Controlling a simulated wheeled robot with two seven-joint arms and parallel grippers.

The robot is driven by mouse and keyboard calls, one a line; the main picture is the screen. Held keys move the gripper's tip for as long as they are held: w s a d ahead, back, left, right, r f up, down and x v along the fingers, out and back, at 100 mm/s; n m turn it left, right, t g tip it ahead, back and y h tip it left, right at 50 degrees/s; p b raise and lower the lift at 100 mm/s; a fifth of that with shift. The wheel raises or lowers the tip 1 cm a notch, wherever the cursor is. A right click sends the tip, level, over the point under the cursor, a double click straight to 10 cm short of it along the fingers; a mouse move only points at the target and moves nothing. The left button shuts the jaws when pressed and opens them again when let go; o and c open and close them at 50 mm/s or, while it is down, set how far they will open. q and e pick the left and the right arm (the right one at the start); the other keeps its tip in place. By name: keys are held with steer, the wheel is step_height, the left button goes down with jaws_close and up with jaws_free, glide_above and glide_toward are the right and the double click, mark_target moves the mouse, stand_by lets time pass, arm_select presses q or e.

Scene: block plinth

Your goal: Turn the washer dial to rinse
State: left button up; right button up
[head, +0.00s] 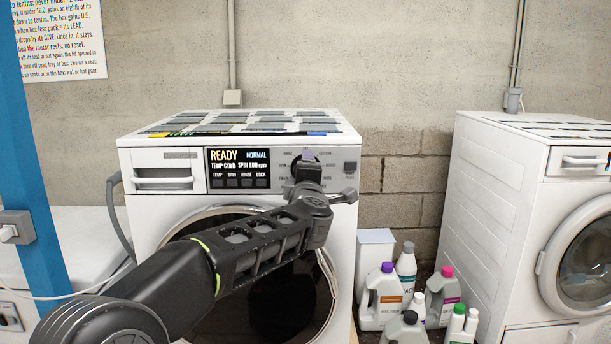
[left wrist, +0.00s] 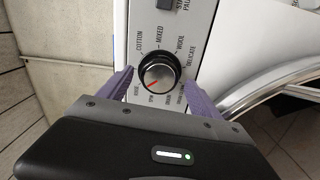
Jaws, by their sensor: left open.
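The washer dial (left wrist: 161,71) is a round silver knob with a dark rim and a red mark, seen in the left wrist view. Its red mark points down and to the left in that picture, roughly toward the small SPIN label. Labels such as COTTON, MIXED, WOOL and DELICATE ring it; some lower ones are too small to read surely. My left gripper (left wrist: 157,76) is open, with one purple finger on each side of the dial. Contact cannot be told. In the head view my left gripper (head: 308,160) hides most of the dial. My right gripper is not in view.
The white washer (head: 141,156) has a display (head: 238,168) reading READY, NORMAL, TEMP COLD, SPIN 800 rpm. A button (head: 350,168) sits right of the dial. Detergent bottles (head: 382,298) stand between it and a second washer (head: 490,190). A blue post (head: 30,170) stands at left.

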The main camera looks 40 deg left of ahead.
arm_select(q)
steer(key=v, duration=0.6)
steer(key=shift+s+d, duration=0.2)
steer(key=shift+s, duration=0.1)
steer(key=shift+w, duration=0.1)
